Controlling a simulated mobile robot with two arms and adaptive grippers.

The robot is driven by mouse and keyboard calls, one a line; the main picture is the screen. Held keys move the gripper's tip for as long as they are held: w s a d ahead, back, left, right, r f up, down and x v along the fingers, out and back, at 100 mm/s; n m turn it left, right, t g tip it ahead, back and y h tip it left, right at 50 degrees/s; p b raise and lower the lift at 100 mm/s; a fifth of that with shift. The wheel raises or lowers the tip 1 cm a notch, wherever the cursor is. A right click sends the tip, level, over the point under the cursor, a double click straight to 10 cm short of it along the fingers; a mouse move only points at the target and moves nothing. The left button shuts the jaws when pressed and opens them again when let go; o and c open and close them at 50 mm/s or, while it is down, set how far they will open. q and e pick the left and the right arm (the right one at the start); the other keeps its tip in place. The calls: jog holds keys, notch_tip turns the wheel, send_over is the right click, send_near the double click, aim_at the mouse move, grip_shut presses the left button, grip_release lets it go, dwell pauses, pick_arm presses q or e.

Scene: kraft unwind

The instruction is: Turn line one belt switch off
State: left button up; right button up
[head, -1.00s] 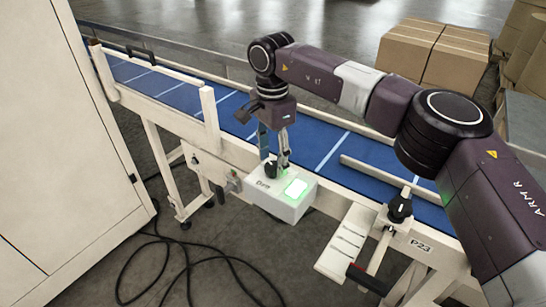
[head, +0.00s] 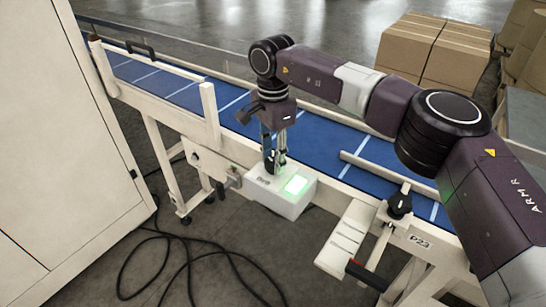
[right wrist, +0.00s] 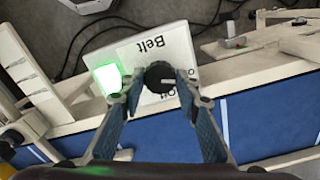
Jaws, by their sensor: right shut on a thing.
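The belt switch is a white box (head: 283,203) on the near side of the conveyor, with a lit green lamp (head: 296,184) and a black knob (right wrist: 159,76). The right wrist view shows the box's "Belt" label, and words beside the knob partly hidden by a finger. A light mark shows on the knob, but I cannot tell which setting it points to. My right gripper (head: 273,164) reaches down from above, its two fingers shut on the knob from both sides. My left gripper is not in view.
The blue conveyor belt (head: 325,137) with white stripes runs behind the box. Another black knob (head: 399,204) stands on the frame at right, near the "P23" label. A white cabinet (head: 60,150) stands at left. Cables (head: 170,262) lie on the floor; cartons (head: 433,50) stand behind.

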jog(key=shift+m, duration=0.3)
jog(key=shift+a+m+b, duration=0.1)
jog(key=shift+m+b, duration=0.6)
jog(key=shift+m, duration=0.3)
jog(key=m+b, duration=0.1)
jog(key=m, duration=0.2)
jog(key=shift+m, duration=0.4)
jog(key=m+b, duration=0.1)
jog(key=m, duration=0.3)
jog(key=shift+r, duration=0.1)
jog(key=shift+m+b, duration=0.5)
jog(key=shift+m, duration=1.1)
jog(key=shift+r, duration=0.1)
jog(key=o, duration=0.9)
jog(key=shift+o, duration=1.3)
